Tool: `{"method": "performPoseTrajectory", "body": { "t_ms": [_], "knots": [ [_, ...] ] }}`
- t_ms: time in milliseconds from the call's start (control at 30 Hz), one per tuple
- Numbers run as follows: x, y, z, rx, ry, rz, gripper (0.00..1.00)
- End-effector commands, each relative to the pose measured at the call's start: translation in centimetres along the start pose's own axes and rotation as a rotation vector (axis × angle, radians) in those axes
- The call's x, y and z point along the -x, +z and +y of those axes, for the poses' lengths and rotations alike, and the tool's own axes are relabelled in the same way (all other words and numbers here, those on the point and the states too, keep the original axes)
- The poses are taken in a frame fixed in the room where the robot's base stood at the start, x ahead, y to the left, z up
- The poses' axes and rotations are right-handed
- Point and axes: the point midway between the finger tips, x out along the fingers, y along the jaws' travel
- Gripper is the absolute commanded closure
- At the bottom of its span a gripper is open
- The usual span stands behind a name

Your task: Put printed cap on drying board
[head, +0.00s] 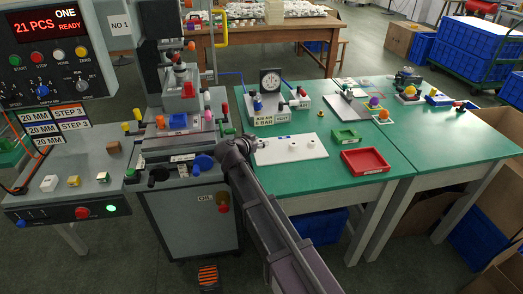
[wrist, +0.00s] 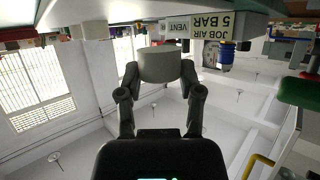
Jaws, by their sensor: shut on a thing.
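My gripper (wrist: 160,75) is shut on a pale grey-white round cap (wrist: 160,63), seen between its two fingers in the wrist view. Whether the cap bears a print cannot be told. In the head view my gripper (head: 243,146) is at the left end of a white board (head: 305,148) on the green table, which looks like the drying board. The cap is not clearly visible there. A small dark-and-pale item (head: 291,138) is on the board. The wrist view is upside down, with the table along its top edge.
A box with a gauge and a "JOB AIR" label (head: 268,117) stands behind the board. The pad printer (head: 180,125) stands at left. Much of the board's right part looks clear.

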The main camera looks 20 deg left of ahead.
Motion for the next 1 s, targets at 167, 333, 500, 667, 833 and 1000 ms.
{"method": "performPoseTrajectory", "body": {
  "t_ms": [167, 333, 500, 667, 833, 1000],
  "knots": [
    [-0.7, 1.7, 0.0, 0.0, 0.0, 0.0, 0.75],
    [-1.0, 2.4, 0.0, 0.0, 0.0, 0.0, 0.75],
    [-1.0, 2.4, 0.0, 0.0, 0.0, 0.0, 0.75],
    [-1.0, 2.4, 0.0, 0.0, 0.0, 0.0, 0.75],
    [-1.1, 2.7, 0.0, 0.0, 0.0, 0.0, 0.75],
    [-1.1, 2.7, 0.0, 0.0, 0.0, 0.0, 0.2]
  ]
}}
